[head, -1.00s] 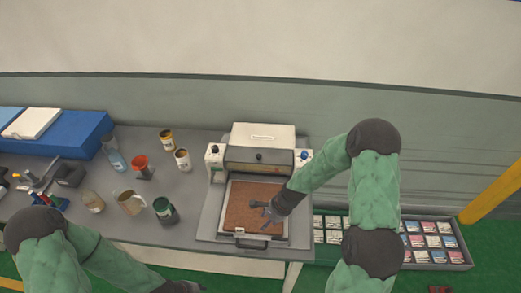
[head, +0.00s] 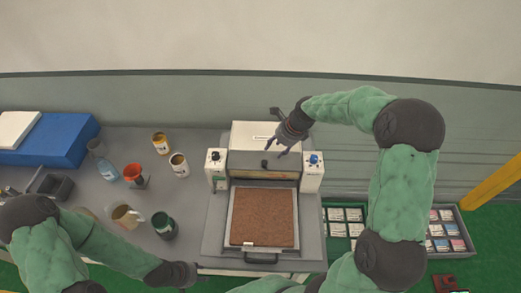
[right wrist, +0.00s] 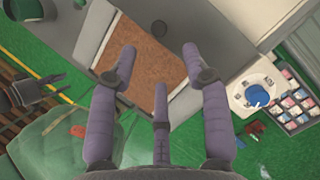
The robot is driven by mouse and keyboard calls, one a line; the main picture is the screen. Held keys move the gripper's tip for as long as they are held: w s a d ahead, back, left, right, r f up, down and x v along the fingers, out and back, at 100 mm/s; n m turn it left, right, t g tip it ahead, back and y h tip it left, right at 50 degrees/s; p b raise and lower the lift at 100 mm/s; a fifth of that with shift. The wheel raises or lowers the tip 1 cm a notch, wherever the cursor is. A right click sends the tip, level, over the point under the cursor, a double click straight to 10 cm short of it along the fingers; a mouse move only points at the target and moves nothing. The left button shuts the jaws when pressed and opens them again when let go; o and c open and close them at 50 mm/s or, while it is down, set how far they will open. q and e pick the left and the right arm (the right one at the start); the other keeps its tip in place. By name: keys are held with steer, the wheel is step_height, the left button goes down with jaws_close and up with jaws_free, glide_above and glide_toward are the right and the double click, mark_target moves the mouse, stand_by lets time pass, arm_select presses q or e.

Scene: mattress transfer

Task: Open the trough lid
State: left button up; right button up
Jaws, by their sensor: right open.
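The trough lid (head: 240,159) is a grey panel with a small black knob (head: 264,164). It lies across the back of the machine, behind a tray of brown material (head: 264,218). In the head view my right gripper (head: 270,149) is open and empty, just above and beside the knob. I cannot tell whether it touches. In the right wrist view its purple fingers (right wrist: 160,75) are spread over the machine, with the brown material (right wrist: 150,55) between them. My left gripper (right wrist: 60,88) shows at the left of that view, dark, empty and apparently open.
Blue and white boxes (head: 55,140), a red-topped container (head: 136,175), jars and a beaker (head: 125,215) stand on the grey table left of the machine. A blue knob (head: 314,159) is on its right post. A tray of small packets (head: 447,230) lies at the right.

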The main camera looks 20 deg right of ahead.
mark_target(265, 162)
steer(key=x, duration=1)
steer(key=shift+s+a+f, duration=0.1)
steer(key=shift+s+f, duration=0.05)
steer(key=shift+s, duration=0.1)
steer(key=shift+c, duration=0.2)
jaws_close()
